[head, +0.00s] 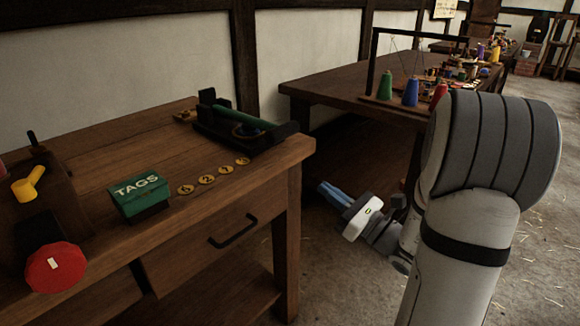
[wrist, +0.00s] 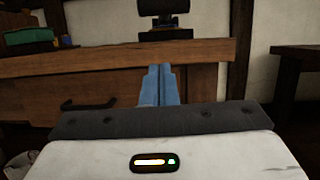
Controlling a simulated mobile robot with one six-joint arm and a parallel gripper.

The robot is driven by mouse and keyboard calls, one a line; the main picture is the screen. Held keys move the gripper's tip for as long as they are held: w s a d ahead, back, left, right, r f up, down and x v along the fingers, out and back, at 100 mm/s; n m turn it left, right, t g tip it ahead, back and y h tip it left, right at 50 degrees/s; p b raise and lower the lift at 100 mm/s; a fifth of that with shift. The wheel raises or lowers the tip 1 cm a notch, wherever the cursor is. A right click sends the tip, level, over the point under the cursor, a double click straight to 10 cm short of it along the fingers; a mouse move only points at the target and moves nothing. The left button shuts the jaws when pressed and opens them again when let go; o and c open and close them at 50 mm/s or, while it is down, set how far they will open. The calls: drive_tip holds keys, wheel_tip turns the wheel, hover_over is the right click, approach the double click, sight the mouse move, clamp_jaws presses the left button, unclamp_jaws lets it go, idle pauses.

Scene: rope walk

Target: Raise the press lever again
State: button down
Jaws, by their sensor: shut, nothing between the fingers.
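A dark press-like device (head: 222,129) stands at the back right corner of the wooden bench. A long green bar (head: 243,117), which may be its lever, lies low and almost level along it. Part of the dark device (wrist: 163,32) also shows in the wrist view, beyond my fingers and above the bench edge. My gripper (head: 323,188) is off the right end of the bench, below its top, with blue fingers shut and empty. The closed fingers (wrist: 158,72) point toward the bench in the wrist view and touch nothing that I can see.
A green TAGS box (head: 139,196) and several round numbered tags (head: 206,179) lie on the bench (head: 95,160). At left are a yellow handle (head: 28,184) and a red disc (head: 56,268). A second table (head: 330,87) with coloured spools stands behind. Floor between is open.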

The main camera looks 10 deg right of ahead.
drive_tip(key=shift+d, duration=0.35)
drive_tip(key=shift+w, duration=0.1)
drive_tip(key=shift+s+d+r+b+x, duration=0.1)
drive_tip(key=shift+r+b+x, duration=0.35)
drive_tip(key=shift+x, duration=1.65)
drive_tip(key=shift+s+d+r+b+x, duration=0.1)
drive_tip(key=shift+r+b+x, duration=0.3)
drive_tip(key=shift+x, duration=1.75)
drive_tip(key=shift+s+d+r+b+x, duration=0.15)
drive_tip(key=shift+r+x, duration=0.5)
drive_tip(key=shift+x, duration=1.45)
drive_tip(key=shift+a, duration=0.15)
